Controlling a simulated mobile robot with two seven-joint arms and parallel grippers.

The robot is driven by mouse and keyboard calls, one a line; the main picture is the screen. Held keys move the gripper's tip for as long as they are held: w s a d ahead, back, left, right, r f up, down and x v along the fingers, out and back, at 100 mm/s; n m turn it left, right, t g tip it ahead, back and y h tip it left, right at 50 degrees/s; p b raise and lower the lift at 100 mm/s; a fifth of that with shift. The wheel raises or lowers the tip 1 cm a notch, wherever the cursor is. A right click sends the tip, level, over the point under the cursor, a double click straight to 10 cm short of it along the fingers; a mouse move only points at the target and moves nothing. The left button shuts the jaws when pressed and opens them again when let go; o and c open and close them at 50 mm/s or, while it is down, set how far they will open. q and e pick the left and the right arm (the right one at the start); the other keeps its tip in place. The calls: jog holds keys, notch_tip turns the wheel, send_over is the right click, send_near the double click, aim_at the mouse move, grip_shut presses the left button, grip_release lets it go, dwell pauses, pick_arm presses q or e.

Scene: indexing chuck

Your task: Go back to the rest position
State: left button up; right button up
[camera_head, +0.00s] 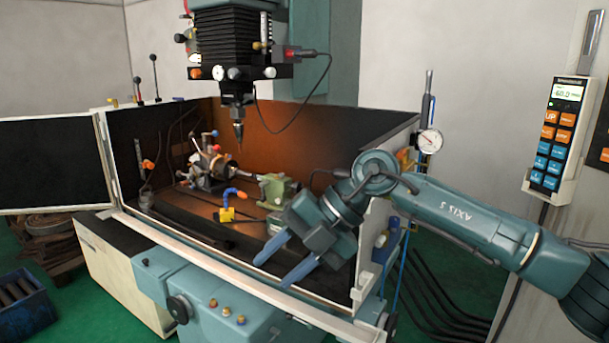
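My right gripper (278,266) shows in the head view at the front right of the machine enclosure (255,122). Its arm comes in from the right edge. Its two blue fingers point down and left, spread apart, with nothing between them. They are over the enclosure's front edge. My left gripper is not in view. The indexing chuck (212,163) sits on the machine bed inside the enclosure, behind and left of the gripper and apart from it. A green tailstock-like block (275,190) stands to its right, partly close behind the gripper.
A spindle head (238,75) with a pointed tool hangs above the bed. The enclosure's right wall (365,235) is beside my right gripper. A control pendant (558,140) hangs at the right. A dial gauge (429,141) stands by the wall. The left door (55,163) is open.

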jog(key=s+a+m+g+y, duration=0.1)
jog(key=s+a+g+y, duration=0.2)
jog(key=s+a+y, duration=0.4)
jog(key=w+d+f+m+t+h+p, duration=0.1)
jog(key=d+f+m+t+h, duration=0.2)
jog(key=d+f+m+t, duration=0.8)
jog(key=w+d+f+m+t+h+p, duration=0.15)
jog(key=d+f+m+t+h, duration=0.35)
jog(key=m+t, duration=0.75)
jog(key=s+d+f+m+g+h, duration=0.2)
jog(key=s+d+f+m+g, duration=0.1)
jog(key=s+f, duration=0.4)
jog(key=s+d+f+m+g+h, duration=0.2)
jog(key=s+d+f+m+g, duration=0.2)
jog(key=s+f, duration=0.3)
notch_tip(320, 180, down, 3)
jog(key=shift+d+f+g+h, duration=0.1)
jog(key=shift+d+g+h, duration=0.2)
jog(key=shift+d+g, duration=0.55)
jog(key=shift+s+m, duration=0.1)
jog(key=shift+m, duration=0.15)
